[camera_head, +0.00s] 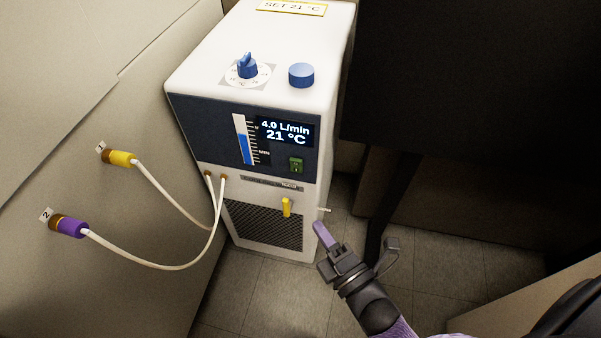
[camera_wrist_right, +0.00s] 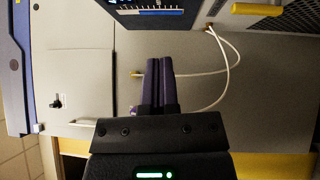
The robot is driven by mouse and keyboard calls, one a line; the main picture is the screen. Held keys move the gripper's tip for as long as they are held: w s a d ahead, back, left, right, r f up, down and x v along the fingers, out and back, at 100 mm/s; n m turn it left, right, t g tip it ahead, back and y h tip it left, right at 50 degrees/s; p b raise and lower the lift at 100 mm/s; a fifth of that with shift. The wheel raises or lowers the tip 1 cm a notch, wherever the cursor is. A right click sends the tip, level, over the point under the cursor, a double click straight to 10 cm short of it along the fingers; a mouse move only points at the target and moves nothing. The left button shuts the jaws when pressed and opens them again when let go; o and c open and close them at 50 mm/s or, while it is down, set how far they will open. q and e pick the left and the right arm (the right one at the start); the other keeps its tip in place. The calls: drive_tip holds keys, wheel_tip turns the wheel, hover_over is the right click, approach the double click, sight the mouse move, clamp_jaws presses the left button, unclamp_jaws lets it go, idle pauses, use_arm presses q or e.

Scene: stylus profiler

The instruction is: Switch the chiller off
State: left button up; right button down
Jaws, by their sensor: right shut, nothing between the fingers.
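The chiller (camera_head: 190,81) is a white box with a dark front panel, standing on the floor against a beige wall. Its lit display (camera_head: 285,132) reads 4.0 L/min and 21 °C. A green switch (camera_head: 296,165) sits below the display. A yellow lever (camera_head: 286,207) is on the lower front near the grille. My right gripper (camera_head: 321,232) is shut and empty, low and to the right of the chiller's front, apart from the switch in the picture. Its closed purple fingers (camera_wrist_right: 159,85) also show in the right wrist view. My left gripper is out of view.
White hoses run from the chiller to a yellow connector (camera_head: 122,159) and a purple connector (camera_head: 70,227) on the left wall. A blue dial (camera_head: 247,68) and a blue cap (camera_head: 301,75) are on top. A dark panel (camera_head: 450,75) stands at right.

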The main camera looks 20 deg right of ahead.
drive_tip(key=b, duration=0.3)
approach(292, 163)
drive_tip(key=w+a, duration=0.3)
drive_tip(key=w, duration=0.1)
drive_tip(key=w+d, duration=0.1)
drive_tip(key=w, duration=0.1)
drive_tip(key=shift+w+d+b, duration=0.15)
drive_tip(key=shift+d+b, duration=0.2)
drive_tip(key=shift+b, duration=0.05)
drive_tip(key=shift+r, duration=0.1)
